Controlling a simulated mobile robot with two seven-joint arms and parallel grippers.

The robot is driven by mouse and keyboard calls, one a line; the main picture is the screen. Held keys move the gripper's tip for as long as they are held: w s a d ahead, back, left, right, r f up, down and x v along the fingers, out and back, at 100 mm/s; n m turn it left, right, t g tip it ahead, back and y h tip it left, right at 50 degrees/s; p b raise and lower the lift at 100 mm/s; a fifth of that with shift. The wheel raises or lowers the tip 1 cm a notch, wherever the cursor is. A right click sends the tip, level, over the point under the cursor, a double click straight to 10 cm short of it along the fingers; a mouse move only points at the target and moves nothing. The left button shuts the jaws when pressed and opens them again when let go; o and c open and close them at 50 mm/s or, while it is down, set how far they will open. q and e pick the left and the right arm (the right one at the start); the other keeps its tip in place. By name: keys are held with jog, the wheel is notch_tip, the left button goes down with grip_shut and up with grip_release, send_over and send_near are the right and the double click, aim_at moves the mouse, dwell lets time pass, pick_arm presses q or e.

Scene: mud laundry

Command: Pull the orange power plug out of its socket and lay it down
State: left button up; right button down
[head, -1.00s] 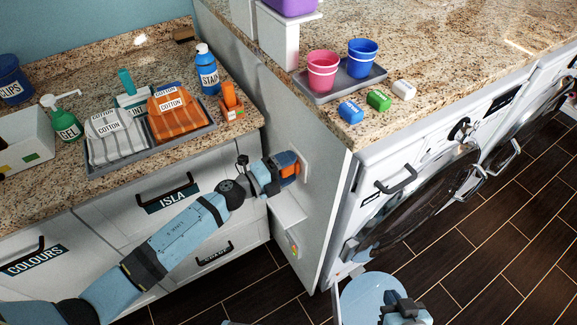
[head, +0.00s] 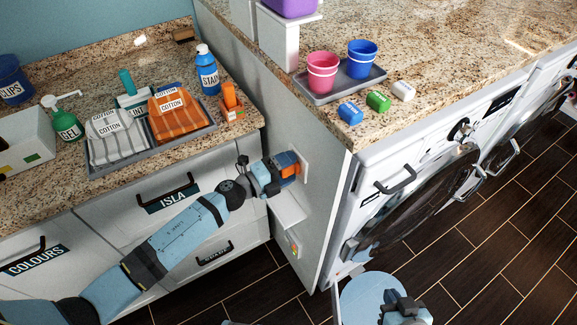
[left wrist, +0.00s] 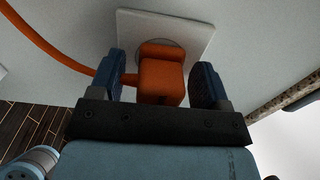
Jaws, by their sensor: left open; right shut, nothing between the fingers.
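The orange plug (left wrist: 161,78) sits in a white square socket plate (left wrist: 190,32) on the side panel, and its orange cord (left wrist: 92,50) runs off to the upper left in the left wrist view. My left gripper (left wrist: 163,82) is open, with one finger on each side of the plug and a gap visible on both sides. In the head view the left gripper (head: 276,174) reaches the panel and partly hides the plug (head: 289,164). My right gripper (head: 402,310) is low at the bottom of the head view, empty and away from the plug.
A small white shelf (head: 288,211) juts from the panel just below the socket. The counter (head: 232,130) edge with a tray of folded cloths (head: 150,135) and an orange item (head: 231,104) lies left of and above the left gripper. Open dark floor (head: 480,260) lies at right.

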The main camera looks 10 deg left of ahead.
pick_arm(q)
jog(key=c, duration=1.2)
jog(key=v, duration=0.6)
pick_arm(e)
jog(key=shift+r, duration=0.1)
dwell(0.7)
